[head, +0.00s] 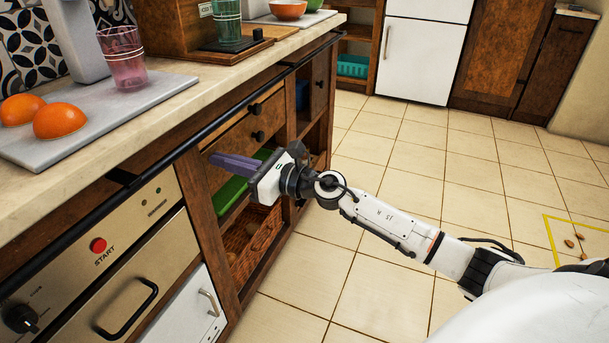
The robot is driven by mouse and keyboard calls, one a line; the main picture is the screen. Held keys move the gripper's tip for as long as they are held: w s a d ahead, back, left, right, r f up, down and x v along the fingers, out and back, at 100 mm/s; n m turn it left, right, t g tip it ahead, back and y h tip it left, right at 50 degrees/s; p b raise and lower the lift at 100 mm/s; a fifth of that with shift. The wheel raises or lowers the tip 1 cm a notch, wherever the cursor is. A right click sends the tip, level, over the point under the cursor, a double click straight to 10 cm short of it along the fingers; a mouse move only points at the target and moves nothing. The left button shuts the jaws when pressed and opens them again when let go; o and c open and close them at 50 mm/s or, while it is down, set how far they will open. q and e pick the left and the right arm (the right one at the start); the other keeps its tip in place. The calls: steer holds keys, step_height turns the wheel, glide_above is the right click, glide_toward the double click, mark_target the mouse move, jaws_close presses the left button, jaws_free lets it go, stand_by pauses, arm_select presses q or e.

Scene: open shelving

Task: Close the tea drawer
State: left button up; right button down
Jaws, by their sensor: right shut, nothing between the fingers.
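A wooden drawer front (229,136) with black knobs is set under the counter, left of the middle of the head view. It looks about level with the cabinet frame, though a small gap is hard to judge. No label marks it as the tea drawer. My right gripper (214,158) is shut and empty, its purple fingers pointing left just below the drawer front, before the open shelf. I cannot tell whether the fingers touch the wood. My left gripper is not in view.
A green tray (229,194) and a wicker basket (252,245) sit on shelves below the drawer. A black rail (222,106) runs along the counter edge. A pink glass (122,60) and oranges (60,117) stand on the counter. The tiled floor (400,130) is mostly clear.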

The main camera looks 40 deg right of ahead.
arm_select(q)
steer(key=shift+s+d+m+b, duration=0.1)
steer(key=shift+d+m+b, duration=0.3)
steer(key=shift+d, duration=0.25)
arm_select(e)
steer(key=v, duration=1.3)
steer(key=shift+d, duration=0.2)
